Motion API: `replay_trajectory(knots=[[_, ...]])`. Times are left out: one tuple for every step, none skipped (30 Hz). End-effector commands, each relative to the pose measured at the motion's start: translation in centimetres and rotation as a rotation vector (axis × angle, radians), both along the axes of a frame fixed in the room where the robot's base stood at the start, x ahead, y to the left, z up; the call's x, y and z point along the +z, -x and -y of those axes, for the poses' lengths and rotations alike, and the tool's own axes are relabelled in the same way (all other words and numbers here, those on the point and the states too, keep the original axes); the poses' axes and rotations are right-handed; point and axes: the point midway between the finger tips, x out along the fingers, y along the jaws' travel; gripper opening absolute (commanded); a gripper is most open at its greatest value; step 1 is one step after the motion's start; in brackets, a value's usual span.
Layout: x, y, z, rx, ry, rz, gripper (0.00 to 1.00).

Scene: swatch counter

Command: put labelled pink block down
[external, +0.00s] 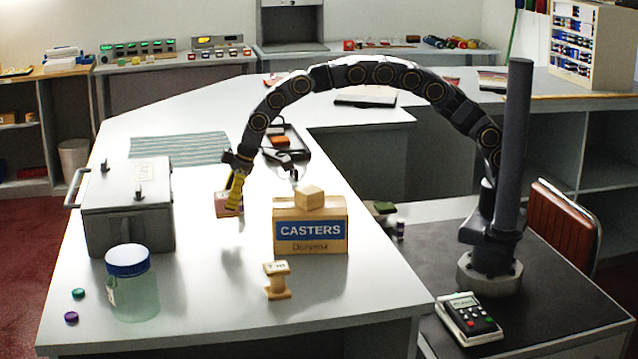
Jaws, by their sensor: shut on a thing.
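My gripper (232,200), with yellow fingers, points down over the white counter (205,310), left of the CASTERS box. It is shut on a small pink block (233,211), which shows partly behind and beside the fingers. The block seems to be held above the counter, with a soft shadow below it. Any label on the block is too small or hidden to make out.
The CASTERS carton (340,243) stands close on the right with a wooden block (310,198) on top. A striped mat (170,148) lies behind. Counter front is clear between jar and spool.

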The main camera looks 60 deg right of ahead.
Motion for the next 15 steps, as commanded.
replay_trajectory(knots=[[-0.6, 0.0, 0.0, 0.0, -0.001, 0.0, 0.21], [-0.8, 0.0, -0.1, 0.0, -0.001, 0.001, 0.21], [-1.1, 0.0, -0.1, 0.0, -0.002, 0.002, 0.21], [-1.4, 0.0, -0.1, 0.0, -0.001, 0.001, 0.21], [-1.8, 0.0, -0.1, 0.0, -0.001, 0.0, 0.21], [-2.4, 0.1, 0.0, 0.001, 0.001, -0.002, 0.21], [-2.9, 0.1, 0.0, 0.001, 0.002, -0.003, 0.21], [-3.4, 0.1, 0.0, 0.001, 0.002, -0.003, 0.21], [-3.9, 0.1, 0.0, 0.001, 0.001, -0.002, 0.21], [-4.2, 0.1, 0.0, 0.001, 0.0, 0.0, 0.21], [-4.4, 0.1, 0.0, 0.001, 0.0, 0.001, 0.21], [-4.5, 0.0, -0.1, 0.001, -0.001, 0.002, 0.21], [-4.5, 0.0, -0.1, 0.001, -0.002, 0.002, 0.21], [-4.4, 0.0, -0.1, 0.001, -0.002, 0.002, 0.21], [-4.4, 0.0, -0.1, 0.001, -0.003, 0.003, 0.21]])
